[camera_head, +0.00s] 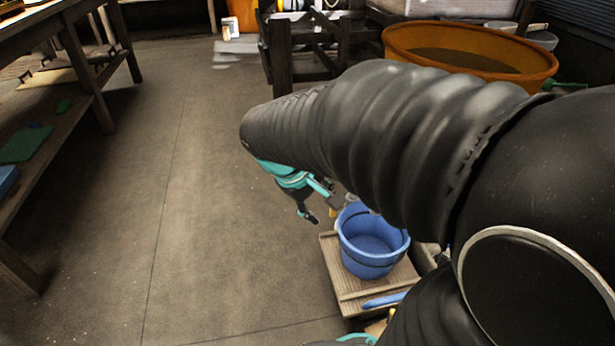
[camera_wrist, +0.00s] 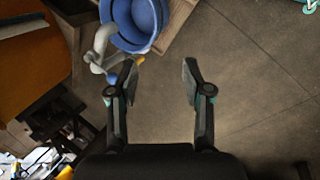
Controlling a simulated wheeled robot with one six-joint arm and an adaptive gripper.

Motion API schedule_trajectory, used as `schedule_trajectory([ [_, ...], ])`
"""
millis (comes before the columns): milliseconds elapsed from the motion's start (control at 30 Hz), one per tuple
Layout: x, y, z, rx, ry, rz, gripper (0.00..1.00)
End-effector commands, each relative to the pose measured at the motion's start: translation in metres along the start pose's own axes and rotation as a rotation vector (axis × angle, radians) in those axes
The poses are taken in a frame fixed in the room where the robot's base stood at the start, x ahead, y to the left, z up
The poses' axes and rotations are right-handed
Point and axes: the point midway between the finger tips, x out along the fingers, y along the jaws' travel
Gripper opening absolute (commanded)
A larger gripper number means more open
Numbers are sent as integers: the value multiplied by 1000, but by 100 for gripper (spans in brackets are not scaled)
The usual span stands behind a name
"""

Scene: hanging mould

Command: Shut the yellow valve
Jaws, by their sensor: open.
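A small yellow piece, which looks like the yellow valve's handle (camera_wrist: 140,60), shows in the wrist view at the tip of my left finger, beside a grey bent pipe (camera_wrist: 101,45). The finger partly hides it, and I cannot tell whether they touch. In the head view a bit of yellow (camera_head: 332,213) shows beside my gripper (camera_head: 318,212), left of the blue bucket (camera_head: 372,268). My gripper is open in the wrist view (camera_wrist: 162,78), with only bare floor between its fingers. Whether the valve is open or shut cannot be seen.
The blue bucket stands on a wooden platform (camera_head: 333,262). An orange tub (camera_head: 400,45) stands behind, near a dark wooden frame (camera_head: 283,75). A workbench (camera_head: 75,50) lines the left side. The floor (camera_head: 190,190) between is clear.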

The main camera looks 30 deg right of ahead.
Motion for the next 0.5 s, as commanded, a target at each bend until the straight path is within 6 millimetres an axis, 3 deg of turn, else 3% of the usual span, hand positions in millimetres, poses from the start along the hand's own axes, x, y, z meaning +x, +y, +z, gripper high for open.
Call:
schedule_trajectory([
  [500,113,64,-90,-458,-436,341,50],
])
